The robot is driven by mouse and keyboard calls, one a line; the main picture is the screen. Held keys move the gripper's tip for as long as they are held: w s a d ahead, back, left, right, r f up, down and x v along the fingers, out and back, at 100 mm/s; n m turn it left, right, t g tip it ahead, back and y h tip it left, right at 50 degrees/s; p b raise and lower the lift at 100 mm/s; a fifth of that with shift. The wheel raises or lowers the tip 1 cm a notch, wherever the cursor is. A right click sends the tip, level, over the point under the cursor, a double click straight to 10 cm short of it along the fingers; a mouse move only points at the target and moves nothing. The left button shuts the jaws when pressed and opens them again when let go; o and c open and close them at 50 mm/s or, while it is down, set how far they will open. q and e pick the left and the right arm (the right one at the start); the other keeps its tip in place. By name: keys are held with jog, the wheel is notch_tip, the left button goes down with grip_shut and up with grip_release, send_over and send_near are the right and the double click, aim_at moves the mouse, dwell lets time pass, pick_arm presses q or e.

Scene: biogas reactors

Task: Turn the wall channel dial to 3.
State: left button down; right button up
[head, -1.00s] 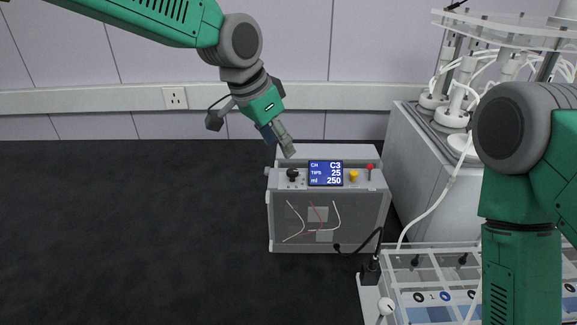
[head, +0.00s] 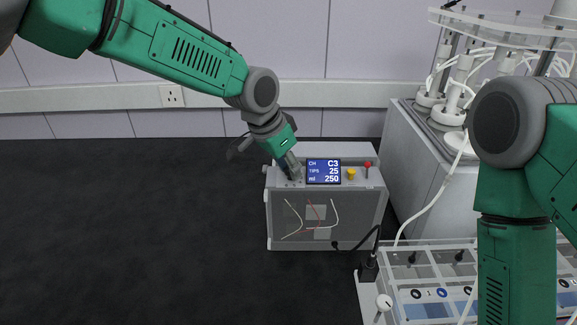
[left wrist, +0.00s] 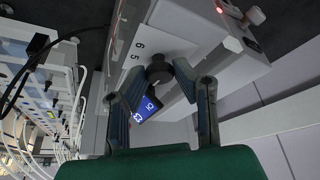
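The grey control box (head: 325,243) stands against the wall in the head view. Its lit blue display (head: 323,171) reads CH C3, TIPS 25, ml 250. My left gripper (head: 290,174) reaches down over the left end of the box top and hides the dial there. In the left wrist view the black dial (left wrist: 158,70) shows between the tips of the two spread fingers, with the printed numbers 6 and 5 beside it. The fingers look apart from the dial; contact is not clear. My right arm stands at the right, its gripper out of view.
A yellow knob (head: 351,174) and a red-topped switch (head: 368,164) sit right of the display. A clear rack (head: 430,270) and a grey reactor cabinet (head: 425,170) with white tubing stand to the right. The dark floor at left is clear.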

pick_arm(q)
jog(key=shift+r+n+y+p, duration=0.2)
jog(key=shift+n+y+p, duration=0.1)
jog(key=shift+n+p, duration=0.5)
jog(key=shift+d+f+n+t, duration=0.1)
jog(key=shift+n+t, duration=0.4)
jog(key=shift+n, duration=0.4)
jog(key=c, duration=1.3)
grip_release()
jog(key=shift+r, duration=0.45)
jog(key=v, duration=1)
jog(key=shift+r, duration=0.4)
jog(key=shift+s, duration=0.15)
